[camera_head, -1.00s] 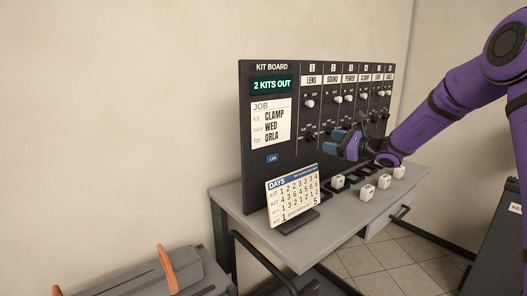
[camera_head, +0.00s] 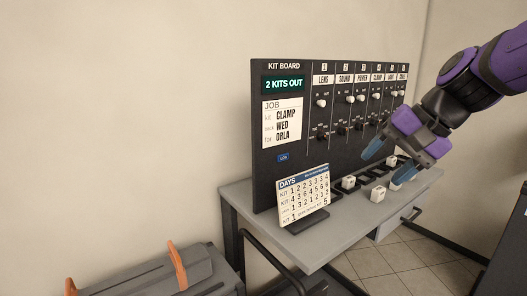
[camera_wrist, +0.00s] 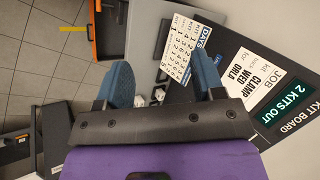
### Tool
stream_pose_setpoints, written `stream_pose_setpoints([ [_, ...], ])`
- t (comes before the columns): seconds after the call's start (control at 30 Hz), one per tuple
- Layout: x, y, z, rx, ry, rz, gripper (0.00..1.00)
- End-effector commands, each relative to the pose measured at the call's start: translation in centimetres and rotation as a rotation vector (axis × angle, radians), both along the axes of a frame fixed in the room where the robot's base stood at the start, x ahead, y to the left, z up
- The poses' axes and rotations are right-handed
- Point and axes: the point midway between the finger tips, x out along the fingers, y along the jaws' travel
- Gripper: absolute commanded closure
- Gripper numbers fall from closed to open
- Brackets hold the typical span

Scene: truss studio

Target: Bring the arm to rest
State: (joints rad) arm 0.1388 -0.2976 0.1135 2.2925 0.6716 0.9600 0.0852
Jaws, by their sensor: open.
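My gripper (camera_head: 388,163) is open, its two blue fingers apart and tilted down to the left, in front of the right part of the kit board. It seems empty. My purple arm reaches in from the upper right. In the wrist view my gripper (camera_wrist: 161,88) shows both blue fingers spread, with small white cubes (camera_wrist: 139,100) visible beyond the gap. The kit board (camera_head: 262,130) stands upright on the grey table (camera_head: 238,200). My gripper hides part of its lower right and some of the tabletop.
White cubes (camera_head: 378,195) lie on the table below my gripper. A days card (camera_head: 303,197) stands at the front left of the board. A grey case with orange handles (camera_head: 205,272) is at the lower left. Tiled floor shows right of the table.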

Motion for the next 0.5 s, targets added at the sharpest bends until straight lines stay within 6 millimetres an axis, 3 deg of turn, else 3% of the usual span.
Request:
stream_pose_setpoints([
  [0.1, -3.9, -1.4, 0.1, -0.142, -0.066, 0.073, 0.38],
  [0.3, -9.5, -4.5, -0.2, -0.381, -0.168, 0.186, 0.38],
  [0.5, -13.3, -7.2, -0.8, -0.563, -0.243, 0.268, 0.38],
])
